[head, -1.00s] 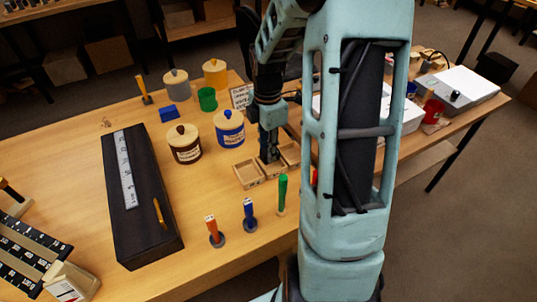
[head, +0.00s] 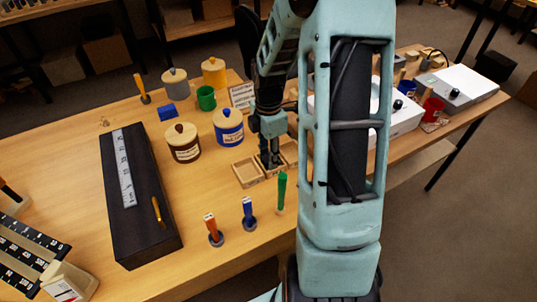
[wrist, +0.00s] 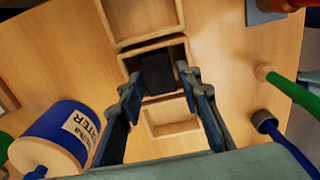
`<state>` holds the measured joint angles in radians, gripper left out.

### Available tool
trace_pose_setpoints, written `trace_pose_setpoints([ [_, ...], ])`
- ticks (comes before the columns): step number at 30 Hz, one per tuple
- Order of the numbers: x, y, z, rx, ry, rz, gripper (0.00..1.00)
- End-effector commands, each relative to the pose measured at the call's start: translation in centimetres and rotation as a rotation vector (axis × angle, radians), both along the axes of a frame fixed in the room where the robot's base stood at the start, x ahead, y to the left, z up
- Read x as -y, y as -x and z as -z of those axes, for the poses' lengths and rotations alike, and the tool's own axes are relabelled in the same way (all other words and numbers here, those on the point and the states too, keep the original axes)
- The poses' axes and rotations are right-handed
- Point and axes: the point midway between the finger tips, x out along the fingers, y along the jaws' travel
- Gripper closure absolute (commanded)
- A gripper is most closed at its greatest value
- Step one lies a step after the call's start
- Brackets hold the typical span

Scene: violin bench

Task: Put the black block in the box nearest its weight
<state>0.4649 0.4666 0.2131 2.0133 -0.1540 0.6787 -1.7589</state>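The black block (wrist: 157,73) lies inside the middle one of three small wooden boxes in the wrist view. The middle box's rim (wrist: 153,47) shows around it. One empty box (wrist: 147,22) is above it in that view and another empty box (wrist: 172,119) is below. My gripper (wrist: 163,84) is open, its fingers apart on either side of the block with nothing held between them. In the head view my gripper (head: 269,166) is over the boxes, with the left box (head: 246,174) in plain sight. The block cannot be made out there.
Blue-labelled jar (head: 229,127) and brown jar (head: 183,143) stand left of the boxes. Orange (head: 211,226), blue (head: 248,210) and green (head: 281,192) handled tools stand in front. A long black case (head: 139,192) lies left. The bench between the case and boxes is mostly clear.

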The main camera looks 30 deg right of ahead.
Motion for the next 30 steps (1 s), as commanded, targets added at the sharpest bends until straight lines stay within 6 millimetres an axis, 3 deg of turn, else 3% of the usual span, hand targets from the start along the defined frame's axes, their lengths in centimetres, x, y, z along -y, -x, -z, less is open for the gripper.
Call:
trace_pose_setpoints([
  [7, 0.1, -0.1, -2.1, 0.004, 0.001, 0.001, 0.68],
  [15, 0.0, -0.1, -8.0, 0.005, 0.002, 0.001, 0.68],
  [21, 0.1, -0.1, -11.2, 0.002, 0.002, 0.001, 0.68],
  [30, 0.0, 0.0, -12.4, 0.0, 0.0, 0.001, 0.68],
])
